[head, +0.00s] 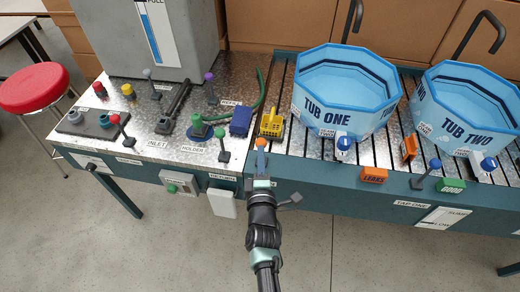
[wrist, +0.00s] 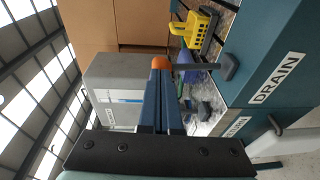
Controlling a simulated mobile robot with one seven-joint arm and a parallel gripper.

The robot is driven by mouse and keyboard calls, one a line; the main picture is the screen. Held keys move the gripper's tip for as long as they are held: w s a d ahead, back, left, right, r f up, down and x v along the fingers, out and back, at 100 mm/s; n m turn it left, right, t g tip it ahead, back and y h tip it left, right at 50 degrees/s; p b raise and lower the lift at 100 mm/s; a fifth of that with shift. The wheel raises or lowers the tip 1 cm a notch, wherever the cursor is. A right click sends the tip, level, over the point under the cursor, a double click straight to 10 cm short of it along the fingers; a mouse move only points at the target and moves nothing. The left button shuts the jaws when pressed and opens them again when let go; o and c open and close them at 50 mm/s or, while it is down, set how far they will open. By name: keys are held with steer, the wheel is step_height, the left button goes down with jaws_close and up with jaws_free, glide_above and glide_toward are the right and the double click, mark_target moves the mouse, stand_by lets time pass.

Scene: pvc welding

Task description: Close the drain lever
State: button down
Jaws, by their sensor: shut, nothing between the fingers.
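My arm hides the lever's base in the head view.
A yellow basket (head: 271,124) stands just beyond my fingertips. Tub one (head: 340,95) and tub two (head: 470,105) stand on the slatted bench at right. The metal worktop at left holds small fittings and knobbed levers. A white box (head: 222,203) hangs on the bench front left of my arm.

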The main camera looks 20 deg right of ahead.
steer(key=shift+w+d+r+p, duration=0.35)
steer(key=shift+w+d+p, duration=0.05)
steer(key=shift+w+p, duration=0.25)
steer(key=shift+r, duration=0.15)
